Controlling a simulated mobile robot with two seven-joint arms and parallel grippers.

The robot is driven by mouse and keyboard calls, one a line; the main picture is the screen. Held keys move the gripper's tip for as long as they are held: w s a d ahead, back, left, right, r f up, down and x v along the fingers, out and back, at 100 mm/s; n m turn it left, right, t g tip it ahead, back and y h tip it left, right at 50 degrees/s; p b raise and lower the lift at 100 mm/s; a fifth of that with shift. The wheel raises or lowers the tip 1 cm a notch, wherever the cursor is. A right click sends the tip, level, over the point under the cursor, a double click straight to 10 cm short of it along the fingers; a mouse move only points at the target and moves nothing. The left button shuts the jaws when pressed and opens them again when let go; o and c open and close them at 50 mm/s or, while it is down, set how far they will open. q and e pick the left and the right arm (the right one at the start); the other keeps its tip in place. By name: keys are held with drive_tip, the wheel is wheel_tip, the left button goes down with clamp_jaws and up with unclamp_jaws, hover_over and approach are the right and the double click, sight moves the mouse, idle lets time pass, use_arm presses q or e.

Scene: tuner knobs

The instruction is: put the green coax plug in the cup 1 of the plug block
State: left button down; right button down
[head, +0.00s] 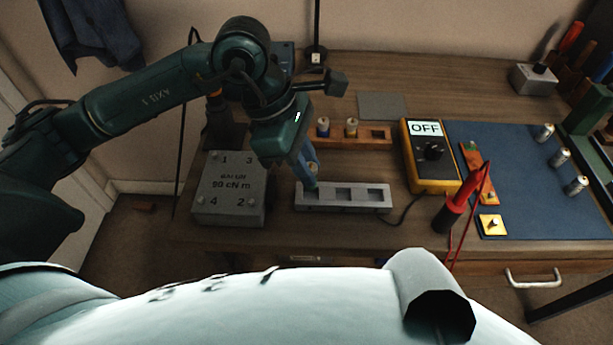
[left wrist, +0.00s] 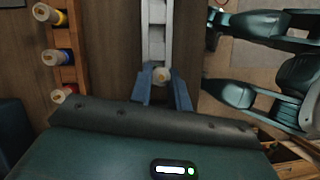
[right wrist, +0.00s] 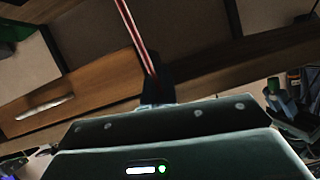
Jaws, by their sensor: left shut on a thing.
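The grey plug block (head: 343,207) lies on the bench, with square cups in a row; no cup numbers are legible. My left gripper (head: 312,178) is over its leftmost cup in the head view, shut on the green coax plug (head: 312,188). The plug's green lower part is at that cup's opening; I cannot tell how deep it sits. In the left wrist view the plug's pale round top (left wrist: 161,74) is between the blue fingers, over the end of the block (left wrist: 154,45). My right gripper (right wrist: 157,98) shows only partly in the right wrist view; its jaws are unclear.
Behind the block is a wooden rack (head: 375,142); its yellow, blue and red plugs show in the left wrist view. A grey box (head: 230,188) stands left of the block. A yellow meter (head: 430,158) and a red probe (head: 453,208) are to its right, near a blue mat (head: 528,205).

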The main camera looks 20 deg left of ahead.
use_arm(q)
wheel_tip(320, 180, down, 3)
drive_tip(key=shift+f, duration=0.2)
drive_tip(key=shift+f+b, duration=0.2)
drive_tip(key=shift+b, duration=0.1)
drive_tip(key=c, duration=1.3)
unclamp_jaws()
drive_tip(key=shift+r, duration=0.1)
